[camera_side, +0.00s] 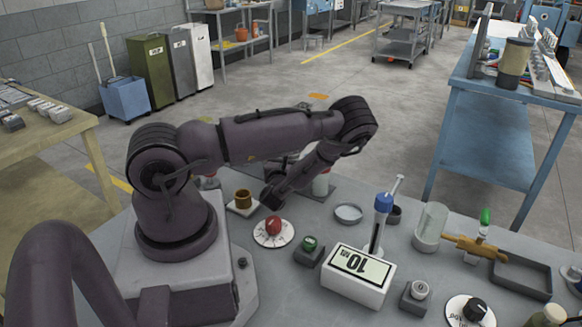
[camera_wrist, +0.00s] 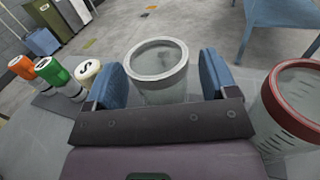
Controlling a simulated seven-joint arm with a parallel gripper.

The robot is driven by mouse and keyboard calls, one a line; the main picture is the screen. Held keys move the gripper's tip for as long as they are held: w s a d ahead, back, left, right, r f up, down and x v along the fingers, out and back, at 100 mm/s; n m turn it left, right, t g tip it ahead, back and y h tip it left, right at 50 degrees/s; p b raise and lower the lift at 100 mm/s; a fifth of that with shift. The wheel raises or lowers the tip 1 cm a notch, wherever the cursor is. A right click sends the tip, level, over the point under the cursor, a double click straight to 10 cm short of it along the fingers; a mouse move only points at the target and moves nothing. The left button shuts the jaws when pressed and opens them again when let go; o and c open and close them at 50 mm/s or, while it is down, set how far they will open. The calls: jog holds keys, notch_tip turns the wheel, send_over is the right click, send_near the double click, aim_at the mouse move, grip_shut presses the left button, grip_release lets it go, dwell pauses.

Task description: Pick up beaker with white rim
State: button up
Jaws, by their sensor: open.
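The clear beaker with the white rim (camera_wrist: 158,72) stands upright in the wrist view, between the two blue fingers of my gripper (camera_wrist: 163,82). The fingers are apart, one on each side of the beaker. The left finger is close to its wall, and I cannot tell whether either one touches. The beaker's lower part is hidden behind the dark gripper body. In the side view my gripper (camera_side: 272,197) is small and low at the end of the arm, and I cannot make out the white-rimmed beaker there.
A beaker with a red rim (camera_wrist: 293,100) stands close to the right of my gripper. Bottles with an orange cap (camera_wrist: 21,66), a green cap (camera_wrist: 53,72) and a cream cap (camera_wrist: 88,71) stand at left. In the side view a white box (camera_side: 357,275) and a dial (camera_side: 273,231) are on the bench.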

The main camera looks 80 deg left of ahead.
jog(key=shift+x, duration=0.9)
jog(key=shift+c, duration=0.4)
jog(key=c, duration=0.9)
jog(key=shift+r, duration=0.15)
